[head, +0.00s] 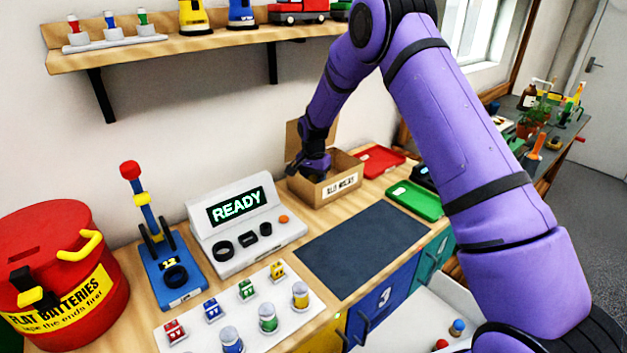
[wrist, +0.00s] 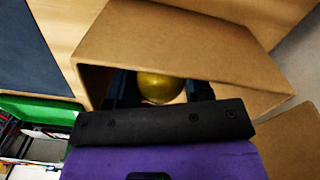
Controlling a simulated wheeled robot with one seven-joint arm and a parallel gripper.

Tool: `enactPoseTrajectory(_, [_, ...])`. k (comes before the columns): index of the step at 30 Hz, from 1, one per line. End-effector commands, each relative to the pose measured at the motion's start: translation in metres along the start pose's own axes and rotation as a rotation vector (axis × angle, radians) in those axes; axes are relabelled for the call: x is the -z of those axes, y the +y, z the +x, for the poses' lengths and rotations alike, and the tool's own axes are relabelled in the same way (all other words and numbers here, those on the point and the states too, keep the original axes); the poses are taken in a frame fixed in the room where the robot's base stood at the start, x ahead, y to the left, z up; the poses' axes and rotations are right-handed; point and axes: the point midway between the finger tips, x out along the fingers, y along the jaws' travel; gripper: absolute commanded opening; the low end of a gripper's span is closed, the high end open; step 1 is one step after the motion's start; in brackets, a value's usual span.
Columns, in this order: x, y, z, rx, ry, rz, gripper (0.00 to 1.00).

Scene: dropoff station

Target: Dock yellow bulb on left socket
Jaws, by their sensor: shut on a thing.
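My gripper (head: 308,170) reaches down into the open cardboard box (head: 345,170) at the back of the bench; its fingertips are hidden there in the head view. In the wrist view my gripper (wrist: 162,92) is shut on the yellow bulb (wrist: 160,84), a round glossy thing between the two dark fingers, inside the box walls. The bulb is hidden in the head view. The grey console (head: 258,220) with a READY screen carries black sockets in a row. The left socket (head: 223,250) is a round black ring and looks empty.
A dark mat (head: 362,245) lies clear right of the console. A white board (head: 245,315) with several small coloured pieces lies in front. A blue stand (head: 170,270) with a lever stands left, near a red bin (head: 60,235). Red (head: 380,160) and green (head: 415,200) trays lie right.

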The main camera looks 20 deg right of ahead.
Motion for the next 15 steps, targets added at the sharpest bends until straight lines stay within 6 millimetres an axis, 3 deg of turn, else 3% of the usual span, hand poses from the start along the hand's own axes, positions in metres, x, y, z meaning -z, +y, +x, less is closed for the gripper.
enactPoseTrajectory(8, [-0.0001,-0.0001,0.0052,0.000,0.000,0.000,0.31])
enactPoseTrajectory(9, [0.0000,-0.0001,0.0048,0.000,0.000,0.000,0.55])
enactPoseTrajectory(15, [0.0000,-0.0001,0.0046,0.000,0.000,0.000,0.57])
